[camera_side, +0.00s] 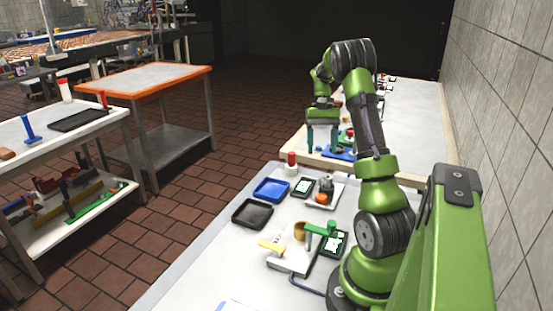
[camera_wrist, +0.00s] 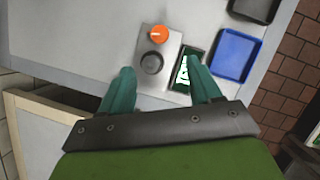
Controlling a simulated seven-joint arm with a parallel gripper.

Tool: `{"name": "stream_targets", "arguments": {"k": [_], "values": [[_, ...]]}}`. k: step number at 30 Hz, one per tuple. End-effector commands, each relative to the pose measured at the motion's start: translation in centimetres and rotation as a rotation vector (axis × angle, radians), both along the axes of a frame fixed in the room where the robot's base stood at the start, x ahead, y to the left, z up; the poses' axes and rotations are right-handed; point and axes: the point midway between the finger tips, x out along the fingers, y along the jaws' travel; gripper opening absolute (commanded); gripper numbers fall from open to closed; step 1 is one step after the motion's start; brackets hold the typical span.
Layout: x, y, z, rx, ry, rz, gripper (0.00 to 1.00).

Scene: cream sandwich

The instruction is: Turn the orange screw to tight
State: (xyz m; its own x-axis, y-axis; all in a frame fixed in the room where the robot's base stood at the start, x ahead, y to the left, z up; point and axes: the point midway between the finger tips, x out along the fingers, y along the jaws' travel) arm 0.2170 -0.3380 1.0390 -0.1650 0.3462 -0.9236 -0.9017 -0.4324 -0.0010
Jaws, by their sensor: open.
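The orange screw (camera_wrist: 158,34) shows as a round orange knob on a light grey plate (camera_wrist: 172,52) in the wrist view. A black round knob (camera_wrist: 151,62) sits beside it on the same plate, nearer my gripper. In the side view the orange screw (camera_side: 321,198) is small, and its turn angle cannot be told. My gripper (camera_wrist: 157,68) is open and empty, its teal fingers apart. In the side view my gripper (camera_side: 322,150) hangs above the far end of the bench, beyond the plate and apart from the screw.
A green-edged device (camera_wrist: 187,70) lies beside the plate. A blue tray (camera_side: 271,189) and a black tray (camera_side: 252,213) are nearby. A red-capped bottle (camera_side: 291,164) stands near the bench's far edge. A white machine with a green arm (camera_side: 319,229) stands in front.

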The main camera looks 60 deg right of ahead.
Motion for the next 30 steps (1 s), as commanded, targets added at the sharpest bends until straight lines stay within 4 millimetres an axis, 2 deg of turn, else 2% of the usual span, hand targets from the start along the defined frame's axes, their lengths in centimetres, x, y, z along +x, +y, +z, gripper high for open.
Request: {"name": "stream_targets", "arguments": {"k": [9, 15, 21, 30], "values": [[-1.2, 2.6, -6.6, 0.004, 0.003, -0.001, 0.63], [-1.8, 3.9, -10.2, 0.003, 0.003, -0.001, 0.63], [-2.2, 4.6, -12.3, 0.0, 0.002, -0.001, 0.63], [-2.3, 4.8, -12.8, -0.001, 0.0, -0.002, 0.63]]}}
